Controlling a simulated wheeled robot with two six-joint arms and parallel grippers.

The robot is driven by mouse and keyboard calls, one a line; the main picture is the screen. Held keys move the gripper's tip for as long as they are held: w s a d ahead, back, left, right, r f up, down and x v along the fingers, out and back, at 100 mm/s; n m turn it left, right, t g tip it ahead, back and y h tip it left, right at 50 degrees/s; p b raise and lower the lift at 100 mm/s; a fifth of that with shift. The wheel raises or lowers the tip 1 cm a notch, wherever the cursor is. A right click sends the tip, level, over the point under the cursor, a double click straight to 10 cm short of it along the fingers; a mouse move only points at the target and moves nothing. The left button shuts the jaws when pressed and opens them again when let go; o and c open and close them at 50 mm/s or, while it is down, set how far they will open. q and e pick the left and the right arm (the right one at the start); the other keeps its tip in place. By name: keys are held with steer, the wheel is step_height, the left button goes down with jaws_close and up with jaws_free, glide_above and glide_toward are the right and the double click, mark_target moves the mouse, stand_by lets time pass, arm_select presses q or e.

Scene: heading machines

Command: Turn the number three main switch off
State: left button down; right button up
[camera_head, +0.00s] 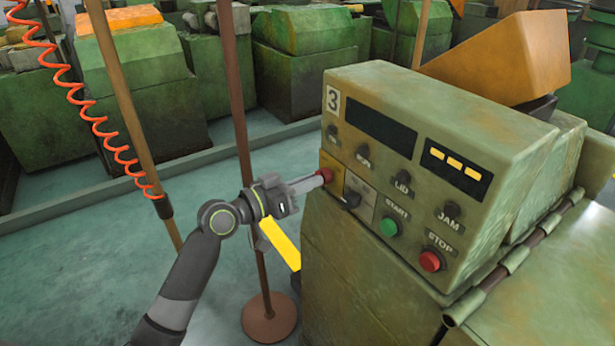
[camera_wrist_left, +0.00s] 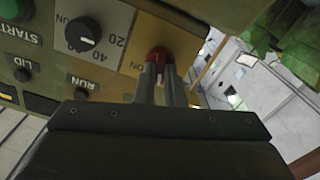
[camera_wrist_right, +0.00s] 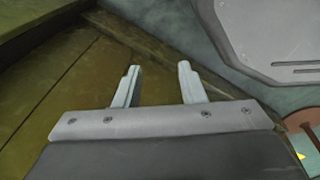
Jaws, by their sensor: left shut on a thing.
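The number 3 machine's control box (camera_head: 420,160) carries a white "3" plate (camera_head: 333,99). Its main switch is a red knob (camera_head: 327,176) on a yellow plate (camera_head: 330,165) at the panel's left end. My left gripper (camera_head: 318,179) reaches in from the left and is shut on the red knob. In the left wrist view the fingers (camera_wrist_left: 160,78) grip the red knob (camera_wrist_left: 158,54), partly hiding it; "ON" shows on the yellow plate. My right gripper (camera_wrist_right: 159,72) is open and empty, in front of a green-brown surface.
Beside the switch is a black dial (camera_head: 352,200) on a light plate. The green START button (camera_head: 388,227) and red STOP button (camera_head: 430,260) are farther right. A brown pole (camera_head: 243,150) and a red coiled hose (camera_head: 105,130) stand left.

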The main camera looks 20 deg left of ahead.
arm_select(q)
steer(key=n+p, duration=0.2)
steer(key=n, duration=0.3)
steer(key=shift+p, duration=0.3)
stand_by(0.4)
steer(key=c, duration=1.5)
jaws_free()
steer(key=shift+b+v, duration=2.95)
steer(key=shift+v, duration=5.75)
steer(key=shift+f, duration=0.1)
